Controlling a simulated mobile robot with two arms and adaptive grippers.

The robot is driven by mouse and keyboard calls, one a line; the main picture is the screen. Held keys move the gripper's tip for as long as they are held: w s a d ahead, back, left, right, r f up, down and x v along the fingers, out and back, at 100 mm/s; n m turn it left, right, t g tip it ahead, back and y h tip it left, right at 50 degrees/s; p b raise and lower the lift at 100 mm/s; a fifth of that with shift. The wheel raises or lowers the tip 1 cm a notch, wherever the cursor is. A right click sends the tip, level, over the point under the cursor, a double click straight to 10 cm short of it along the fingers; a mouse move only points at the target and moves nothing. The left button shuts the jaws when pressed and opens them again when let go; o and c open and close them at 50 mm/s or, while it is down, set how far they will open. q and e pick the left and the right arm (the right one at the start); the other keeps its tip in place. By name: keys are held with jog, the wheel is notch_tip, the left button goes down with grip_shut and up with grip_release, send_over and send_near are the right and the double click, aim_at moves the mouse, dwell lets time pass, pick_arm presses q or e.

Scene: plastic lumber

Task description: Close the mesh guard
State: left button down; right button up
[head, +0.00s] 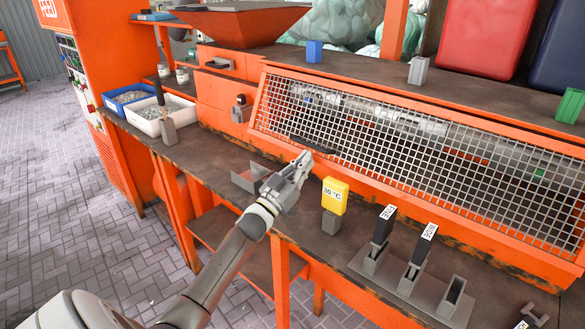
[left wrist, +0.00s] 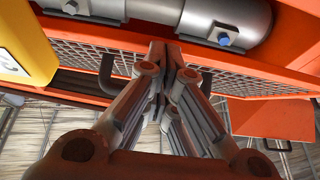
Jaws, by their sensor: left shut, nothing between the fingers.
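The mesh guard (head: 400,140) is a long orange-framed panel of metal mesh, sloping along the front of the orange machine. Its mesh also shows in the left wrist view (left wrist: 75,57). A dark handle (head: 318,146) sits low on its left part; its two ends show on either side of my fingers in the left wrist view (left wrist: 107,72). My left gripper (head: 304,157) is shut and empty, its tips close to the handle; contact cannot be told. In the left wrist view its fingertips (left wrist: 165,50) hide the handle's middle. A grey piece at the head view's bottom right corner may be my right gripper (head: 530,318).
A yellow box marked 30 °C (head: 335,194) stands just right of my left gripper. Dark labelled blocks (head: 384,226) stand in a grey slotted holder (head: 430,293). A grey bracket (head: 247,179) lies left of the gripper. Blue (head: 118,97) and white bins (head: 150,118) stand farther left.

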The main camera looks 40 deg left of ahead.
pick_arm(q)
jog(key=shift+t, duration=0.5)
jog(key=w+b, duration=0.1)
jog(key=w+f+b, duration=0.1)
jog(key=b, duration=0.1)
jog(key=w+f+b, duration=0.1)
jog(key=w, duration=0.1)
jog(key=shift+b, duration=0.4)
jog(key=shift+f, duration=0.1)
